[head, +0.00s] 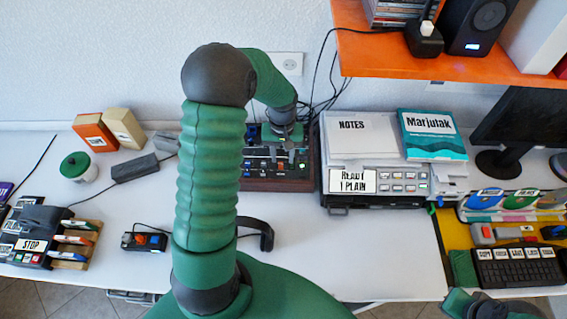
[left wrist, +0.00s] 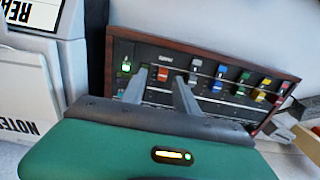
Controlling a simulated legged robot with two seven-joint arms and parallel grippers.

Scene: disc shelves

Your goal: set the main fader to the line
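The fader console (head: 262,184) is a dark panel in a reddish-brown frame at the back middle of the desk. It also shows, turned around, in the left wrist view (left wrist: 222,104), with several coloured caps in slots. My left gripper (head: 282,156) is over it, pointing down. In the left wrist view its two grey fingers (left wrist: 162,84) stand apart, with a red cap (left wrist: 165,73) showing in the gap. I cannot tell whether they touch it. A green-lit part (left wrist: 126,66) is beside the fingers. I cannot make out the line or which fader is the main one.
A grey device (head: 400,183) with a NOTES sheet (head: 362,135) stands close to the console's right. An orange shelf (head: 430,68) overhangs at the back right. A black box (head: 135,168) lies left. The white desk front is mostly clear. Part of my right arm shows bottom right.

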